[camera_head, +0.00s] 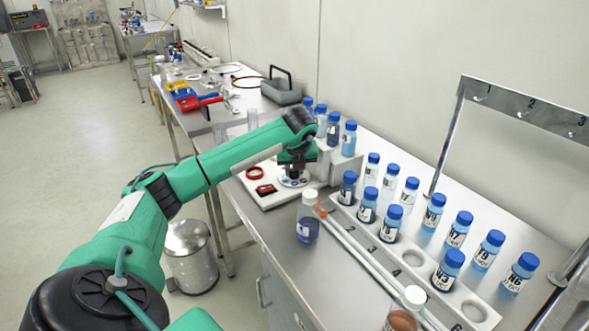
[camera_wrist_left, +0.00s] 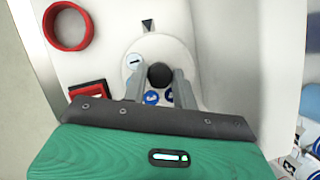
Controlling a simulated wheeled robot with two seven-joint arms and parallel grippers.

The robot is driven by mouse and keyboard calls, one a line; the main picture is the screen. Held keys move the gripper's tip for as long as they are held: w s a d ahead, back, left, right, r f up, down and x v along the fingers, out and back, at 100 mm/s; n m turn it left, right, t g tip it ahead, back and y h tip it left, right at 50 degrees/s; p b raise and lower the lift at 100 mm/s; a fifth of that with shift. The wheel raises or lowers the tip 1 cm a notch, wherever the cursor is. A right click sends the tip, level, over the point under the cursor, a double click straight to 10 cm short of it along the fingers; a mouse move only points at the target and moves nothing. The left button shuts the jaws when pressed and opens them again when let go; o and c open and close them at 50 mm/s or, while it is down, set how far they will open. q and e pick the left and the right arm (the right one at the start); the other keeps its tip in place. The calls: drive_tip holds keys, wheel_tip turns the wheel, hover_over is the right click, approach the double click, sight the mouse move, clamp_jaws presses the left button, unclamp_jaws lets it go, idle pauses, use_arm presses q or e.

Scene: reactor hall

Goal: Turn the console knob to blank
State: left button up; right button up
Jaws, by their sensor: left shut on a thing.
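The white console (camera_head: 263,201) stands on the steel bench in the head view, under my left gripper (camera_head: 296,168). In the left wrist view, its round dial plate (camera_wrist_left: 176,48) carries a black knob (camera_wrist_left: 158,75). A black triangle mark (camera_wrist_left: 148,25) sits above the plate. A pale label (camera_wrist_left: 133,61) lies left of the knob, and blue labels (camera_wrist_left: 151,97) lie below it. My left gripper (camera_wrist_left: 158,82) is shut on the knob, one finger on each side. The fingers and palm hide part of the plate. My right gripper is not in view.
A red ring (camera_head: 255,173) and a red-and-black square part (camera_head: 266,189) are on the console's left side. A capped bottle (camera_head: 308,218) stands close in front of it. A white rack (camera_head: 425,268) of blue-capped bottles is to the right.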

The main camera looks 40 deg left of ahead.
use_arm(q)
drive_tip(key=o, duration=1)
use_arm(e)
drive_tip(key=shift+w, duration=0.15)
use_arm(q)
drive_tip(key=b+v, duration=0.1)
drive_tip(key=v, duration=1.3)
drive_tip(key=shift+f, duration=0.1)
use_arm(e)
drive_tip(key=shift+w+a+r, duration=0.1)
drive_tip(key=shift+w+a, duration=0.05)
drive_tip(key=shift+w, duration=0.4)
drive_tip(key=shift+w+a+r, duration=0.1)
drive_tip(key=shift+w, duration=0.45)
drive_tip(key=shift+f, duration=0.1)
